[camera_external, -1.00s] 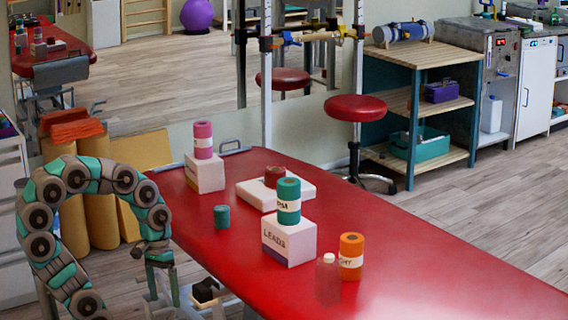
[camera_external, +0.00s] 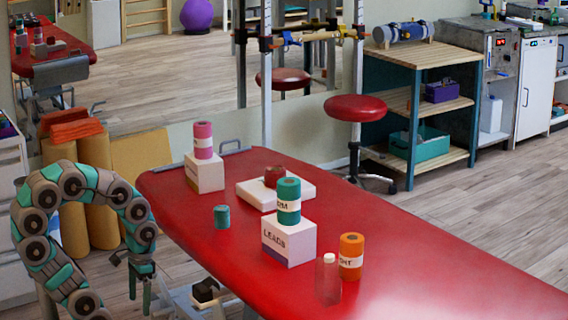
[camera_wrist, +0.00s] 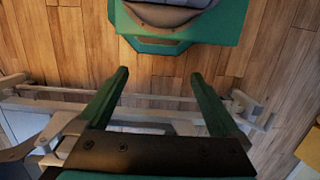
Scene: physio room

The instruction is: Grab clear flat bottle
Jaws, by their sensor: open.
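The clear flat bottle (camera_external: 328,280) stands upright near the front edge of the red treatment table, its pale cap on top. The red table shows through its body. My gripper (camera_external: 139,287) hangs fingers down to the left of the table, well away from the bottle and below the tabletop level. In the wrist view my gripper (camera_wrist: 163,88) shows two green fingers spread apart with nothing between them. The bottle does not show in the wrist view.
An orange roll (camera_external: 351,257) stands close behind the bottle at its right. A white box (camera_external: 289,241) carries a teal roll (camera_external: 288,201). A small teal roll (camera_external: 222,217), pink roll (camera_external: 203,140) and white tray (camera_external: 253,194) are farther back. The table's right part (camera_external: 470,275) is clear.

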